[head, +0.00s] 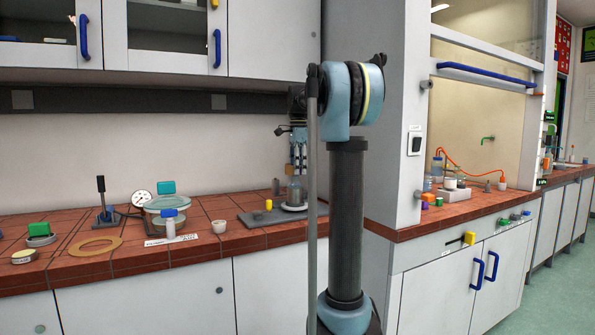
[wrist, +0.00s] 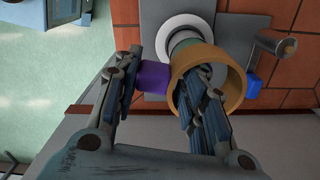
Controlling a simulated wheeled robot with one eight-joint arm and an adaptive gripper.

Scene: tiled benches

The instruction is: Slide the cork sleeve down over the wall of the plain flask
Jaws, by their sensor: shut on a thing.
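The cork sleeve (wrist: 238,84) is a tan open ring near the fingertips in the wrist view. A purple block (wrist: 154,78) sits at its left side, between the fingers. My gripper (wrist: 160,85) is shut on the sleeve; the left finger is by the purple block and the right finger covers part of the opening. My gripper (head: 298,158) also shows in the head view, pointing down over a glass flask (head: 294,190). In the wrist view, the greyish flask (wrist: 183,42) shows beyond the sleeve, partly hidden by it, within a pale disc (wrist: 182,21). I cannot tell whether sleeve and flask touch.
A grey slab (head: 250,217) lies under the flask on the tiled bench. A metal peg (wrist: 272,46) and a blue block (wrist: 252,87) are close to the sleeve in the wrist view.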

